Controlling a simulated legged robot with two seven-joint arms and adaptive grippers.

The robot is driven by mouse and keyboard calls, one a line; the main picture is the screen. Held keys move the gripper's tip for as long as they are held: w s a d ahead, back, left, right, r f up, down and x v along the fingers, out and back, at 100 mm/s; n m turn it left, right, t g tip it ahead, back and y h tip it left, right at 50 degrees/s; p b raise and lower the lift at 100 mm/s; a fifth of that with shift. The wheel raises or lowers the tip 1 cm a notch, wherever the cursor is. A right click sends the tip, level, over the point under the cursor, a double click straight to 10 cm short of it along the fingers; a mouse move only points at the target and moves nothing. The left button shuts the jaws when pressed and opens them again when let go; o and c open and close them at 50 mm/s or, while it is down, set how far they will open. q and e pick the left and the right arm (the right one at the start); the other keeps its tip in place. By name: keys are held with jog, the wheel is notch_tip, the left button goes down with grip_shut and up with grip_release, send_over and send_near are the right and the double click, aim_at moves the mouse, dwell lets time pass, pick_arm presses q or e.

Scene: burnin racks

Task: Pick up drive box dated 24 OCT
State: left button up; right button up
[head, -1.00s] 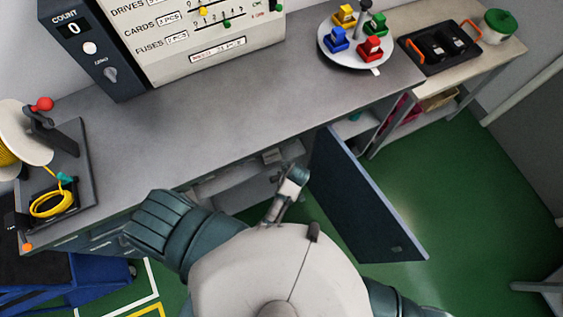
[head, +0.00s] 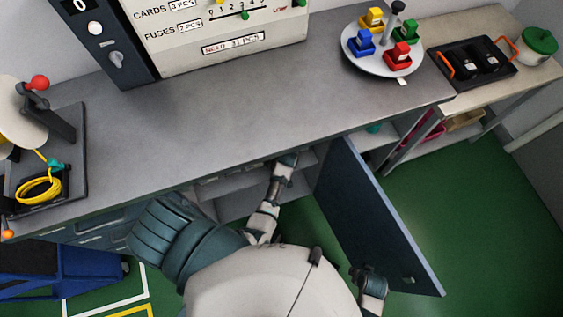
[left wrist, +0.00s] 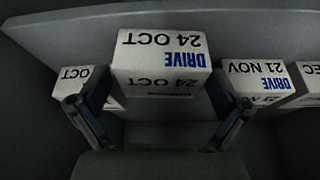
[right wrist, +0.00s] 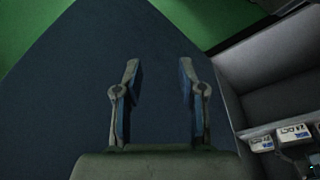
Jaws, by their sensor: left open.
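The drive box dated 24 OCT (left wrist: 160,55), white with blue DRIVE lettering, shows upside down in the middle of the left wrist view. My left gripper (left wrist: 158,105) is open, with one finger near each side of this box; I cannot tell whether they touch it. In the head view my left arm reaches under the counter and its gripper is hidden. My right gripper (right wrist: 160,82) is open and empty, in front of the dark blue door panel (right wrist: 85,85).
A partly covered box marked OCT (left wrist: 75,75) is left of the target; a 21 NOV box (left wrist: 258,80) is right. Another box (left wrist: 310,82) is cut off at the edge. The open door (head: 375,215) stands right of my left arm, below the counter (head: 230,120).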

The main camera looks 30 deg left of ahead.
pick_arm(q)
jog(key=shift+w+a+f, duration=0.2)
jog(key=shift+f, duration=0.4)
jog(key=c, duration=1.2)
jog(key=shift+r, duration=0.2)
